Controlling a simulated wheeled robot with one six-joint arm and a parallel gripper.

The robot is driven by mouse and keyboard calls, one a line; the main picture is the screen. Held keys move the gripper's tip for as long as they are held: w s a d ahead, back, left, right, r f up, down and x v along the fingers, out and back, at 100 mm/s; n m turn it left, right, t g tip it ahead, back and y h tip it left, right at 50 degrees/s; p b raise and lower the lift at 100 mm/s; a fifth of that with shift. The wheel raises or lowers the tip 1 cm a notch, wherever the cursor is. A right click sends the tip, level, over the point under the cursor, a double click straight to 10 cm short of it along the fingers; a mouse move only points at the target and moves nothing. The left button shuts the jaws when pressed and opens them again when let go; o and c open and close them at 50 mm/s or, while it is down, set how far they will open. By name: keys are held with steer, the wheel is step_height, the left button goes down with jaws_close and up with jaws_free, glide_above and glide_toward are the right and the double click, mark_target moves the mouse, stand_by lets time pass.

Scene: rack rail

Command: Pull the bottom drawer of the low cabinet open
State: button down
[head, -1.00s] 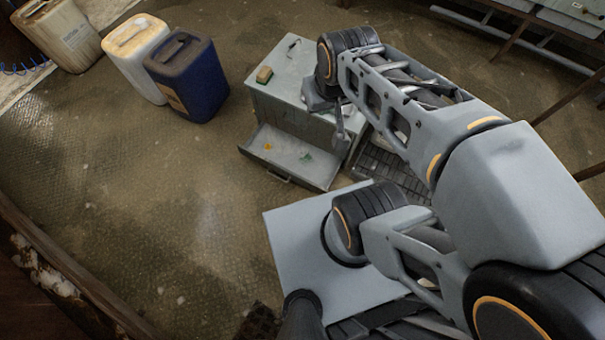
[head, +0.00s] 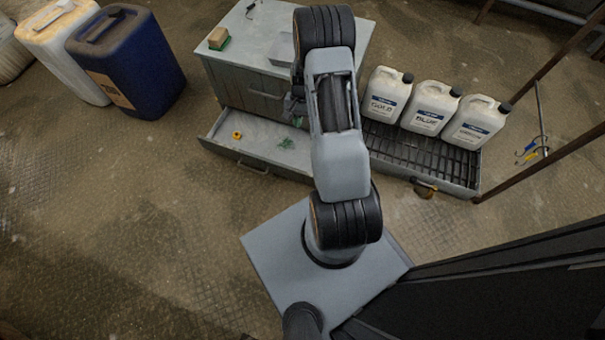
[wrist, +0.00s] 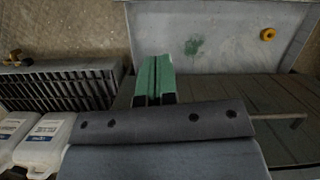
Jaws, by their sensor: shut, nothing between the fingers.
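The low cabinet (head: 246,93) stands at the upper middle of the head view, its grey top partly behind my arm. The drawer (wrist: 230,35) also shows at the top of the wrist view. My gripper (wrist: 154,80) is shut and empty, its green fingers together near the cabinet front, apart from the drawer's handle. In the head view my gripper (head: 291,108) is partly hidden by my arm.
A rack tray (head: 425,158) with three white jugs (head: 428,108) stands right of the cabinet. A blue canister (head: 125,65) and a white canister (head: 62,48) stand at left. The floor at lower left is clear.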

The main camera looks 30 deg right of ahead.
steer(key=s+f+m+b, duration=0.1)
steer(key=f+b, duration=0.3)
steer(key=f, duration=0.8)
steer(key=s+f+y+b, duration=0.1)
steer(key=s+f+b, duration=0.2)
steer(key=f, duration=0.9)
steer(key=shift+s+a+m+g+b, duration=0.2)
steer(key=shift+a+m+g+b, duration=0.25)
steer(key=shift+b, duration=0.1)
steer(key=shift+r, duration=0.1)
